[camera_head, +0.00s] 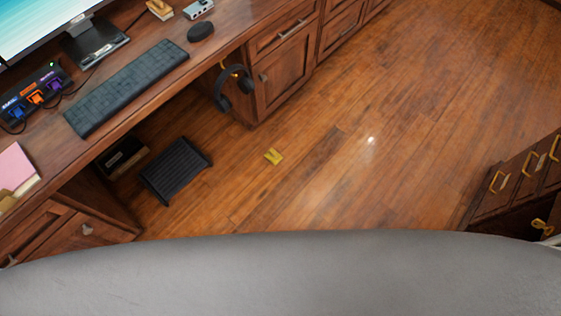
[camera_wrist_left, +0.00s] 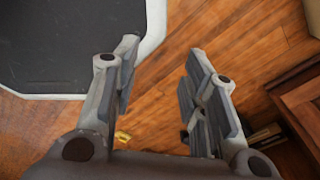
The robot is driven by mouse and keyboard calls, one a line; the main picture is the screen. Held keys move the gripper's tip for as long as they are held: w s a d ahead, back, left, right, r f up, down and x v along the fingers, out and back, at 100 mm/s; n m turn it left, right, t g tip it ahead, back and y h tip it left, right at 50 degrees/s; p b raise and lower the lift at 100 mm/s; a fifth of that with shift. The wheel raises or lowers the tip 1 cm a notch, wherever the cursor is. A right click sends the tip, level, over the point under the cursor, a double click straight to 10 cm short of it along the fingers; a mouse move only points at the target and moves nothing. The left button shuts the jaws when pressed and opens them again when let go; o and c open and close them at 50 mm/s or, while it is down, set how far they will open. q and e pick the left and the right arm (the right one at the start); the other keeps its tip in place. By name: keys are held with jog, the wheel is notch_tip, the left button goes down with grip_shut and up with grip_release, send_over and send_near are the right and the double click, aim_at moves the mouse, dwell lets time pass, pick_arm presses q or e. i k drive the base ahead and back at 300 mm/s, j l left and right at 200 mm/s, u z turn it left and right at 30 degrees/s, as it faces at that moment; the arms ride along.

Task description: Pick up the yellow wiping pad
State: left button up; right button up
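The yellow wiping pad (camera_head: 273,157) lies on the wood floor in the head view, to the right of a black footrest. A small yellow patch, which looks like the pad (camera_wrist_left: 122,137), shows low in the left wrist view, partly hidden by my gripper. My left gripper (camera_wrist_left: 162,72) is open, its two fingers wide apart with only floor seen between them. It is not touching the pad. Neither gripper shows in the head view, and my right gripper is in no frame.
A wood desk (camera_head: 155,92) with a keyboard (camera_head: 128,86) runs along the left. The black footrest (camera_head: 176,171) and a dark box (camera_head: 122,157) are on the floor below it. Headphones (camera_head: 234,88) hang at its edge. Drawers (camera_head: 510,185) stand at right; the middle floor is clear.

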aim_at(272, 155)
jog(key=i+l, duration=0.25)
jog(key=l, duration=0.2)
jog(key=i+l+u, duration=0.2)
jog(key=l+u, duration=0.15)
jog(key=l, duration=0.25)
jog(key=i+l+u, duration=0.2)
jog(key=l, duration=0.15)
jog(key=l+u, duration=0.15)
jog(key=l, duration=0.2)
jog(key=i, duration=0.05)
